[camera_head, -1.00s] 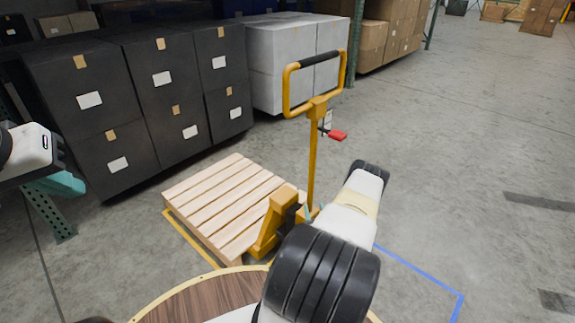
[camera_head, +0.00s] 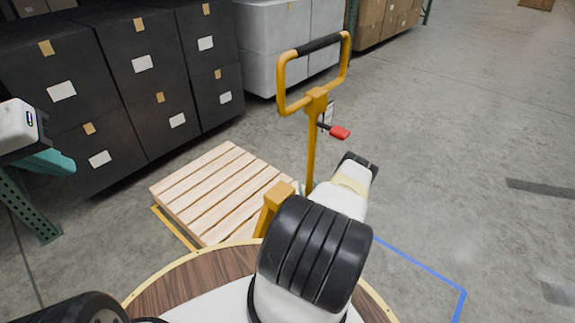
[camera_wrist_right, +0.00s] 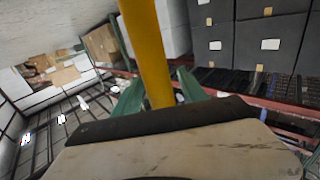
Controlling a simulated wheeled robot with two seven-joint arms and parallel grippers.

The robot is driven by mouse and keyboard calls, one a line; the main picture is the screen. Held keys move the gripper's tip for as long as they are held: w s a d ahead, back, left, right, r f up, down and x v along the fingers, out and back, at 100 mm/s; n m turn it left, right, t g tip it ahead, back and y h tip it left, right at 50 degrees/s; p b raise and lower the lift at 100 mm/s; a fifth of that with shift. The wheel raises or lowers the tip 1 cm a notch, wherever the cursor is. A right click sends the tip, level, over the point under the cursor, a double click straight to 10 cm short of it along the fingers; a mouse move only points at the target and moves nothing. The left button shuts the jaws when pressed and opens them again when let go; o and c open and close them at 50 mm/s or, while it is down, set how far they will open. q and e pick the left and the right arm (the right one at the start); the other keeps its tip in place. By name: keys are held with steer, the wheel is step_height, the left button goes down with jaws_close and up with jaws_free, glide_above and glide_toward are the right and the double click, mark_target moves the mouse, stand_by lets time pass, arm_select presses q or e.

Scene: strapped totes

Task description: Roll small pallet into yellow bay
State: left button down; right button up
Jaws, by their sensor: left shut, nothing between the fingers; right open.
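The light wooden pallet (camera_head: 215,190) lies on the floor in the middle left of the head view, with a yellow floor line (camera_head: 175,228) along its near-left edge. The yellow pallet jack (camera_head: 265,210) stands at the pallet's right end, partly hidden by my right arm. Its upright handle (camera_head: 311,150) has a black grip and a red lever (camera_head: 340,132). My right gripper, best seen in the right wrist view (camera_wrist_right: 158,88), is open, with the yellow post (camera_wrist_right: 148,50) between its teal fingers. My left gripper (camera_head: 50,163) is shut and empty at the left edge.
Black boxes (camera_head: 150,100) stack behind the pallet, with grey boxes (camera_head: 260,55) beside them. A blue floor outline (camera_head: 425,262) lies at lower right. The concrete floor on the right is clear.

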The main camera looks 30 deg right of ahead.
steer(key=shift+x, duration=0.75)
jaws_close()
steer(key=shift+s, duration=0.1)
stand_by(0.8)
